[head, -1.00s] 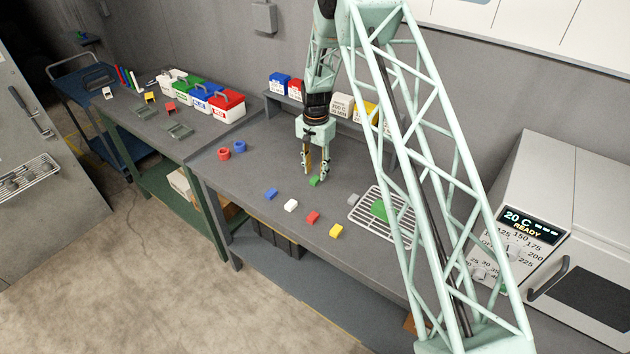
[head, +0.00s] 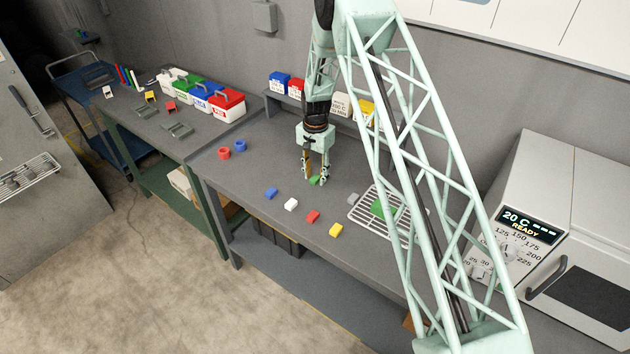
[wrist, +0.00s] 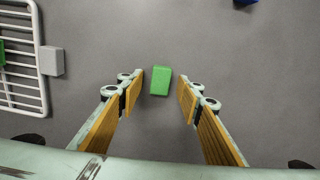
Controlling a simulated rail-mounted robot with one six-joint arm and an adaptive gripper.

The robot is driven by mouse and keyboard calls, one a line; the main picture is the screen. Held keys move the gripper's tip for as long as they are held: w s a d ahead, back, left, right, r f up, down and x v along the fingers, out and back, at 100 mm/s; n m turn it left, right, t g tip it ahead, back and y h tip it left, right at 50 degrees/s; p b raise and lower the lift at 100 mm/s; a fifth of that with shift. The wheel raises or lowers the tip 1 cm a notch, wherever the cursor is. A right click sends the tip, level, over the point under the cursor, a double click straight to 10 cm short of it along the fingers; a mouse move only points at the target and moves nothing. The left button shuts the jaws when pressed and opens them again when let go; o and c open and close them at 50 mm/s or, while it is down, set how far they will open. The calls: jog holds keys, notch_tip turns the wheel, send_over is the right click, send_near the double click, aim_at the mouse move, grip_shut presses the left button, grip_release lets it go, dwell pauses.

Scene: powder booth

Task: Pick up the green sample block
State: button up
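The green sample block (head: 315,181) is small and lies on the grey bench top below my gripper (head: 317,182). In the wrist view the green block (wrist: 160,80) sits between the tips of my two spread fingers (wrist: 158,88), with a gap on each side. My gripper is open and empty, pointing down, with its fingertips low near the bench. In the head view the fingers partly hide the block.
Blue (head: 271,193), white (head: 291,204), red (head: 313,217) and yellow (head: 336,230) blocks lie in front. A grey block (head: 353,199) lies beside a wire rack (head: 366,218) carrying a green piece (head: 380,208). The oven (head: 570,220) stands right.

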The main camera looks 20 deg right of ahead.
aim_at(316, 178)
jog(key=shift+c, duration=0.9)
jog(key=c, duration=0.8)
jog(key=shift+o, duration=0.2)
jog(key=shift+r, duration=0.2)
jog(key=shift+r+b, duration=0.5)
jog(key=shift+r, duration=0.9)
jog(key=shift+s+r, duration=0.15)
jog(key=s+b, duration=0.1)
jog(key=s, duration=0.4)
jog(key=s+r+b, duration=0.1)
jog(key=s, duration=0.9)
jog(key=shift+s+a+r+b, duration=0.25)
jog(key=shift+s+a+b, duration=0.05)
jog(key=shift+b, duration=0.1)
